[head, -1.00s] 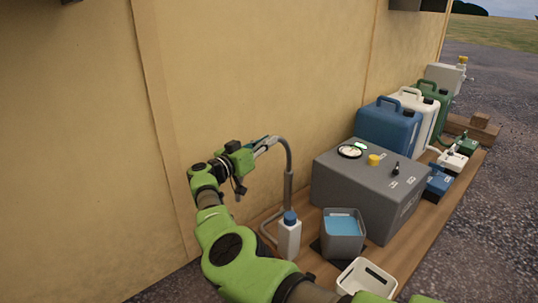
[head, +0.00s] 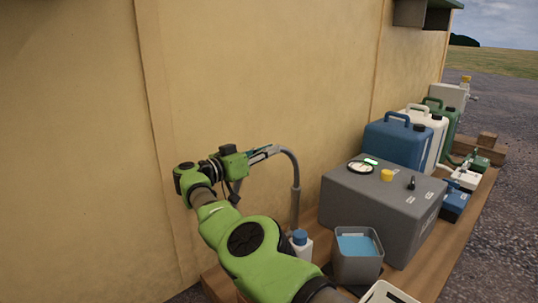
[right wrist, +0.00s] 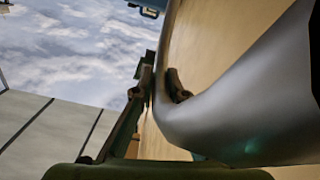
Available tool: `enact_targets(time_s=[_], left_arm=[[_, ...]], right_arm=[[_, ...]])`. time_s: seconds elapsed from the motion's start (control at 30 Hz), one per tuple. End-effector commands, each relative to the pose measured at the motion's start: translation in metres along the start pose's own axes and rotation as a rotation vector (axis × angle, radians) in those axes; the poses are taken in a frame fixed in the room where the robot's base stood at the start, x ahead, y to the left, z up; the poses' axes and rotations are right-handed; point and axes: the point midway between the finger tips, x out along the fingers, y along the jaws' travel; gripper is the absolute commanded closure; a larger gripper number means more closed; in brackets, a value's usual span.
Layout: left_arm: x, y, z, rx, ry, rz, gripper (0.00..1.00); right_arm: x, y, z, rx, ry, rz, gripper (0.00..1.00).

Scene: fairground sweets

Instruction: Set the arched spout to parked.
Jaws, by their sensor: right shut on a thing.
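The arched spout (head: 296,178) is a grey tube that rises from the bench beside the wall and bends over to the left. My right gripper (head: 262,154) is shut on the free end of the arch, left of the upright. In the right wrist view the spout (right wrist: 230,112) crosses large and close, and its tube lies between the fingers of my right gripper (right wrist: 162,84). The foot of the spout is hidden behind my right arm and a bottle. No parked mark can be made out. My left gripper is out of view.
A white bottle with a blue cap (head: 301,242) stands near the spout's foot. To its right are a grey tub of blue liquid (head: 357,270) and a grey box with a gauge (head: 400,207). A blue canister (head: 396,144) stands behind. The tan wall (head: 80,130) is close behind my gripper.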

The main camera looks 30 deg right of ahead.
Motion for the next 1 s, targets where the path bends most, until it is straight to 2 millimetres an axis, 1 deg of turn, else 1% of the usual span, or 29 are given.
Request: enact_targets(time_s=[0.03,0.37,0.4,0.43,0.47,0.8,0.87,0.97,1.0], left_arm=[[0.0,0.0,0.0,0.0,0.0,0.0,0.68],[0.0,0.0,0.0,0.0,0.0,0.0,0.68],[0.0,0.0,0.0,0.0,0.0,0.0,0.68],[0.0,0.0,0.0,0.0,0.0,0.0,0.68],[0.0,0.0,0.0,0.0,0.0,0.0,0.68],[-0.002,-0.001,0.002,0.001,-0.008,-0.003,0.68],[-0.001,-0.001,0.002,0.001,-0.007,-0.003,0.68],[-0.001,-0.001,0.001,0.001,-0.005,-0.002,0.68],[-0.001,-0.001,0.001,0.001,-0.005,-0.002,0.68]], right_arm=[[0.003,-0.001,-0.006,0.004,0.01,-0.008,1.0],[0.003,-0.001,-0.007,0.004,0.011,-0.005,1.0],[0.003,0.0,-0.007,0.004,0.011,-0.005,0.79],[0.003,-0.001,-0.007,0.004,0.011,-0.005,0.71],[0.003,-0.001,-0.007,0.004,0.01,-0.005,0.69],[0.001,-0.001,-0.004,0.003,0.004,-0.004,0.69],[0.001,0.0,-0.008,0.004,0.004,-0.004,0.69],[0.0,0.003,-0.021,0.006,0.005,-0.004,0.69],[0.001,0.004,-0.029,0.006,0.005,-0.003,0.69]])
